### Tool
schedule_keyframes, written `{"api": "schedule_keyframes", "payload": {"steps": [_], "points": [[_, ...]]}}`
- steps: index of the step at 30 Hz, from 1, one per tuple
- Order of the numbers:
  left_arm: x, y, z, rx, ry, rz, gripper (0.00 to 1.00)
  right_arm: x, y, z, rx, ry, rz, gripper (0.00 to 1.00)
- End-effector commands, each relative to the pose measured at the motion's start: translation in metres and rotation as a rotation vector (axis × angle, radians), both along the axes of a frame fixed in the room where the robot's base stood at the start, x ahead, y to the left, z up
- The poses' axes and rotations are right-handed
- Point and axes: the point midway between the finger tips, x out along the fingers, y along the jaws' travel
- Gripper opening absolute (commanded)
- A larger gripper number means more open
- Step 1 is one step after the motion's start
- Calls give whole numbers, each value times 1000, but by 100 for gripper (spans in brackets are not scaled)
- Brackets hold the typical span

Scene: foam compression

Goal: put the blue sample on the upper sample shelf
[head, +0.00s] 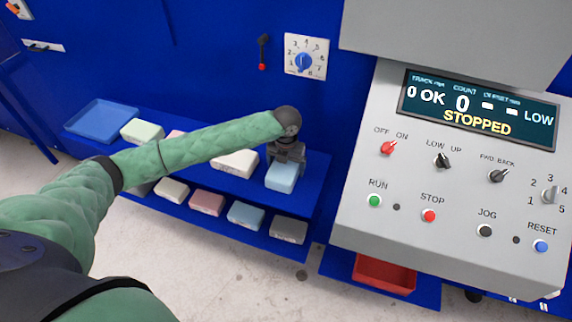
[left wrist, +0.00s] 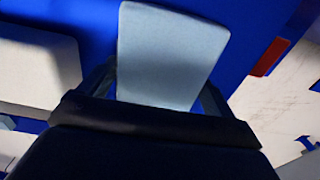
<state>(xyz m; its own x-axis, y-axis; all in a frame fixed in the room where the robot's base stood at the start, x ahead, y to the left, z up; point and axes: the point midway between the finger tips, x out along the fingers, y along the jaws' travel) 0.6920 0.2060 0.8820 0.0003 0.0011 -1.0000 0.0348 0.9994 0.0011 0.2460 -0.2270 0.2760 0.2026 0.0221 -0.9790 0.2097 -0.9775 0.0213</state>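The light-blue sample (head: 281,177) is at the right end of the blue upper sample shelf (head: 312,172). My left gripper (head: 286,160) points down over it, with a finger on each side. In the left wrist view the blue sample (left wrist: 168,55) fills the space between the two dark fingers, which look shut on it. Whether its underside touches the shelf board is hard to tell. A second blue sample (head: 246,214) lies on the lower shelf. My right gripper is not in view.
A cream sample (head: 236,164) lies just left of the gripper; a pale green one (head: 142,131) and a blue tray (head: 101,120) are farther left. The lower shelf holds pink (head: 207,203) and grey (head: 289,229) samples. The control panel (head: 455,190) stands close on the right, above a red bin (head: 384,273).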

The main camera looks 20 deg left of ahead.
Motion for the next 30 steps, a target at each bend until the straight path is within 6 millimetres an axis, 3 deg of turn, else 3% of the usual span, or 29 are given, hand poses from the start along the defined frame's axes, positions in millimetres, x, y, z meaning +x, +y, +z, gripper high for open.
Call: {"api": "schedule_keyframes", "payload": {"steps": [14, 30], "points": [[1, 0, 11, -1, -1, 0, 100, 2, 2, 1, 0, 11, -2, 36], [1, 0, 91, -1, -2, -1, 100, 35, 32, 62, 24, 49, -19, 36]]}}
